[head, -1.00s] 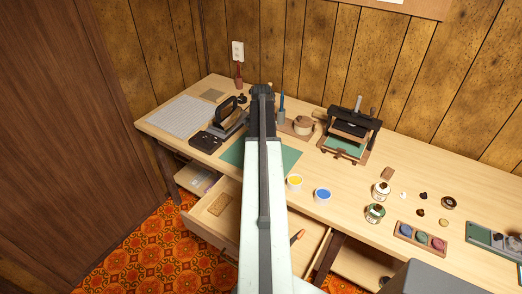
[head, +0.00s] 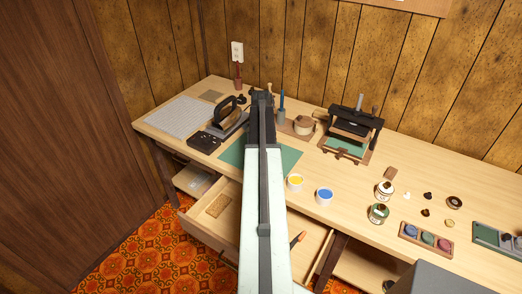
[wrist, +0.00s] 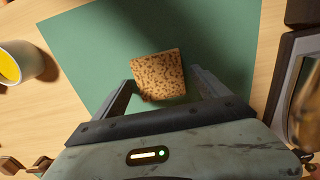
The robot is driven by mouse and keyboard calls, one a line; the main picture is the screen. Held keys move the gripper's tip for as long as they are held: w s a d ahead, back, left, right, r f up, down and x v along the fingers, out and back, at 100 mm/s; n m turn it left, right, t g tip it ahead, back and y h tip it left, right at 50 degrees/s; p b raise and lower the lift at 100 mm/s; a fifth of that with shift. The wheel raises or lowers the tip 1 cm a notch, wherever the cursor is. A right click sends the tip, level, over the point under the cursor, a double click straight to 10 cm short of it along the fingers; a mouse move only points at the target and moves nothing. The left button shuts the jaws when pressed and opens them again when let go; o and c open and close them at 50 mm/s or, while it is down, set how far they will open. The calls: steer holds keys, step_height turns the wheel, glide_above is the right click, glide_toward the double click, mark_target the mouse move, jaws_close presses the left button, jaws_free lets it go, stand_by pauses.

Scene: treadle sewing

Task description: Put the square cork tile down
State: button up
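In the wrist view a square, speckled cork tile (wrist: 159,74) appears over the green mat (wrist: 85,45), turned slightly. My gripper (wrist: 162,76) has its two fingers on either side of the tile, with a narrow gap showing at the right side; the left fingertip is close to the tile's edge. The fingers look open, and the tile seems to lie flat on the mat, though its height is hard to judge.
A yellow paint cup (wrist: 17,63) stands left of the mat in the wrist view. In the head view a blue cup (head: 324,196), a black press (head: 352,130) and a black iron-like tool (head: 229,117) surround the mat. An open drawer (head: 232,222) holds a brown piece.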

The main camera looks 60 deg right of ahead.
steer(key=shift+r, duration=0.1)
step_height(320, 180, up, 12)
steer(key=p, duration=1.2)
steer(key=w+a+n, duration=0.3)
steer(key=w+a, duration=0.2)
steer(key=a, duration=0.5)
steer(key=w+a+n, duration=0.3)
steer(key=w+a, duration=0.3)
steer(key=a, duration=0.5)
steer(key=w+a+n, duration=0.3)
steer(key=w+a, duration=0.2)
steer(key=a, duration=0.5)
steer(key=a+n, duration=0.9)
steer(key=a, duration=1.9)
steer(key=shift+s+a, duration=0.25)
steer(key=shift+s, duration=0.1)
